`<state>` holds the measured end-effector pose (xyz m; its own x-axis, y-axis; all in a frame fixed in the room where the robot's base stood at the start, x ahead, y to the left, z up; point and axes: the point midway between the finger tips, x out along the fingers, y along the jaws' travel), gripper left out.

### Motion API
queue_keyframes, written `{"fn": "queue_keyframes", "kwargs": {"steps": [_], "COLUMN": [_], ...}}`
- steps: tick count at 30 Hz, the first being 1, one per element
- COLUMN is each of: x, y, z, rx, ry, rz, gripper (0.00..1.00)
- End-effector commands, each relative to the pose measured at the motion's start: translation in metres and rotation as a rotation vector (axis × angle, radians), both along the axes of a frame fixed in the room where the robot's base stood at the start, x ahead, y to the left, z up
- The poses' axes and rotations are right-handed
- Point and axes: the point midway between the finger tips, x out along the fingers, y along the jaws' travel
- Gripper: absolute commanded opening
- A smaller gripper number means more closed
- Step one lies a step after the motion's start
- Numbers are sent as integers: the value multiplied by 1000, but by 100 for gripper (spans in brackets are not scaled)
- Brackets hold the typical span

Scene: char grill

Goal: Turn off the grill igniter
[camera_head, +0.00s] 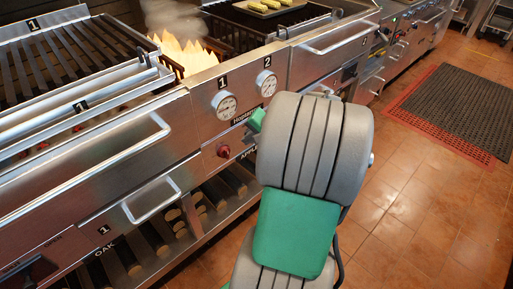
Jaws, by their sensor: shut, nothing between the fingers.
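The grill is a long stainless steel unit with a front panel (190,120). Flames (185,52) show behind the panel, near the gauge marked 1. A small red control (223,151) sits on the panel below that gauge. I cannot tell which of these is the igniter. My grey and green arm stands in front of the panel, right of the red control. My gripper's fingers are hidden behind the arm.
Two round gauges (225,104) are on the panel. Bar handles (340,38) and a drawer handle (152,201) stick out from the front. Corn on a tray (283,11) lies at the back. A dark red-edged mat (460,110) lies on open tiled floor at right.

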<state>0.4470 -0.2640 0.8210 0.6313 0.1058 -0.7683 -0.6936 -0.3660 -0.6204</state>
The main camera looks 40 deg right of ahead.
Motion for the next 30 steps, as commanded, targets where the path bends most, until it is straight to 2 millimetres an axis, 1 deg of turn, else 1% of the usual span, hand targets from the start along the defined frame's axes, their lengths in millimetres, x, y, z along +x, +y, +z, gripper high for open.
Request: {"fn": "queue_keyframes", "kwargs": {"steps": [1, 3, 6, 7, 9, 16, 20, 23, 30], "x": [-13, -26, -39, -41, -43, -43, -38, -26, 14], "y": [-36, -69, -94, -98, -101, -101, -100, -99, -97], "z": [-26, -34, -38, -37, -36, -35, -40, -50, -84], "rx": [62, 128, 183, 192, 200, 199, 200, 199, 199], "ry": [-45, -105, -160, -169, -179, -177, -175, -174, -174], "rz": [-105, -210, -293, -305, -316, -314, -312, -310, -310], "gripper": [0, 0, 0, 0, 0, 0, 0, 0, 0]}}
